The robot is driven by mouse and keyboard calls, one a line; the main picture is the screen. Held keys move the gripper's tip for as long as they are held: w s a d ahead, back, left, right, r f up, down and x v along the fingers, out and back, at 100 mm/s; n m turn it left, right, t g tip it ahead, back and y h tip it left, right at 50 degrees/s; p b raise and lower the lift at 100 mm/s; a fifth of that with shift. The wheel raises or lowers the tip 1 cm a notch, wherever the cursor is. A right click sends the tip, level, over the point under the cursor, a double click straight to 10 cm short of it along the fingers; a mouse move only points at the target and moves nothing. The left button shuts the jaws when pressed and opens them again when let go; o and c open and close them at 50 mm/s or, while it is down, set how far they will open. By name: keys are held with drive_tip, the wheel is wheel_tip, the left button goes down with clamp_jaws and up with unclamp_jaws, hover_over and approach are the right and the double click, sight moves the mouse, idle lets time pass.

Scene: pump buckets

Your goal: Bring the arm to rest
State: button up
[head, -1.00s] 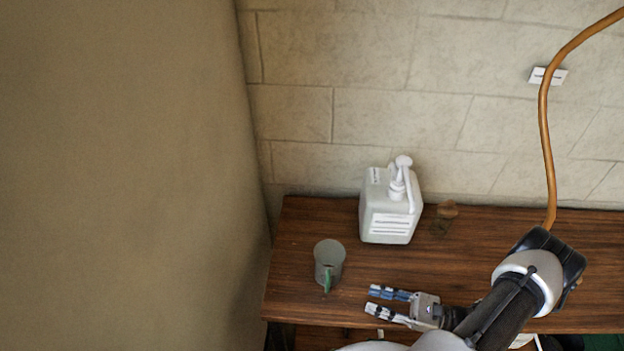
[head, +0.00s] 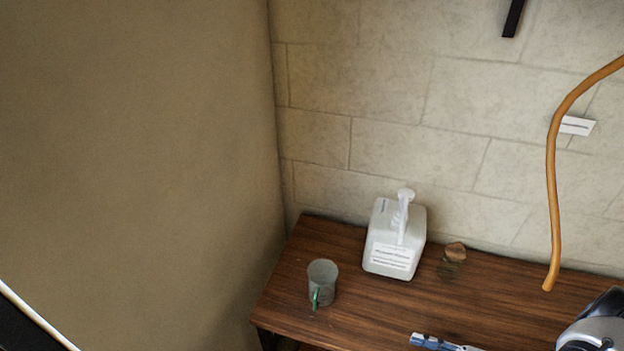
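My gripper (head: 440,343) is at the bottom edge of the head view, over the front part of the wooden table (head: 345,290). Only one finger with blue and white parts shows; the rest is cut off by the frame, so its opening is hidden. Nothing is seen held at the visible finger. Part of my arm shows at the bottom right corner. A grey-green cup with a green handle (head: 322,283) stands upright on the table, left of my gripper and apart from it. A white pump canister (head: 395,240) stands upright at the back, against the wall side.
A small brown-topped jar (head: 453,259) stands right of the canister. An orange hose (head: 552,180) hangs down the brick wall past a white label (head: 577,125). A plain wall (head: 140,150) closes the left side. The table's middle is clear.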

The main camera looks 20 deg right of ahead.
drive_tip(key=w+a+r+n+g+h, duration=0.25)
drive_tip(key=a+r+n+g, duration=0.3)
drive_tip(key=r, duration=0.35)
drive_tip(key=w+a+r+n+g+h, duration=0.1)
drive_tip(key=w+a+r+n+g, duration=0.25)
drive_tip(key=r+n+g, duration=0.5)
drive_tip(key=s+a+r+n+t+h, duration=0.3)
drive_tip(key=a+r+n+h, duration=0.1)
drive_tip(key=r, duration=0.4)
drive_tip(key=s+a+r+n+t+h, duration=0.4)
drive_tip(key=a+r+n+h, duration=0.1)
drive_tip(key=a+r+n, duration=0.2)
drive_tip(key=shift+s+a+r, duration=0.15)
drive_tip(key=shift+a+r, duration=0.6)
drive_tip(key=shift+a, duration=0.1)
drive_tip(key=shift+h, duration=0.25)
